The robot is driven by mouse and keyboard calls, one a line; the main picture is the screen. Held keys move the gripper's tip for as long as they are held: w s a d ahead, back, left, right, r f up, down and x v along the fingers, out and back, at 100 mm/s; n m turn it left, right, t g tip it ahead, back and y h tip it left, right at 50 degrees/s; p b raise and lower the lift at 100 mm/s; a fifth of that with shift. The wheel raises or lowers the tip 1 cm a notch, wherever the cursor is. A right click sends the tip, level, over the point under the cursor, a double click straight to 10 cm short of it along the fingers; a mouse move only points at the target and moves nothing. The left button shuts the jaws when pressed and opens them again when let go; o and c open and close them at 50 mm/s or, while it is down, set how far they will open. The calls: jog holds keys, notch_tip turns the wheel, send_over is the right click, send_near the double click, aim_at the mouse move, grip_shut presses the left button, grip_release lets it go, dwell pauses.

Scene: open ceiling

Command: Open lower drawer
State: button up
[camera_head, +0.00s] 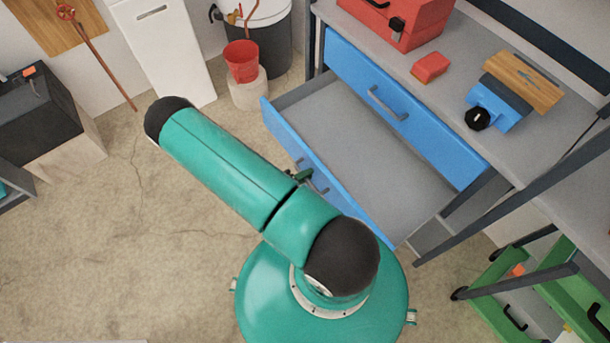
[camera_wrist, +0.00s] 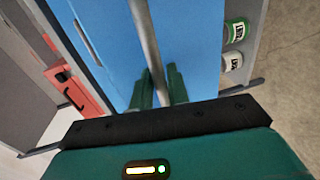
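The lower drawer (camera_head: 290,142) has a blue front and a grey interior. In the head view it is pulled well out of the workbench, and the part of its inside that shows is empty. Its grey handle (camera_wrist: 146,40) is a bar that runs down between my two green fingers in the wrist view. My gripper (camera_wrist: 160,88) is closed around this bar, close to the blue drawer front. In the head view my gripper (camera_head: 303,176) shows small at the handle, partly hidden by my arm. The upper blue drawer (camera_head: 400,105) is shut.
The workbench top carries a red toolbox (camera_head: 395,22), a red block (camera_head: 430,67) and a blue vise (camera_head: 495,105). A red bucket (camera_head: 241,62) stands beyond the drawer's far end. A green-drawered cart (camera_head: 530,300) is at lower right. The concrete floor at left is clear.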

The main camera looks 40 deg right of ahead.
jog(key=shift+a, duration=0.1)
jog(key=v, duration=1.3)
jog(key=shift+a, duration=0.25)
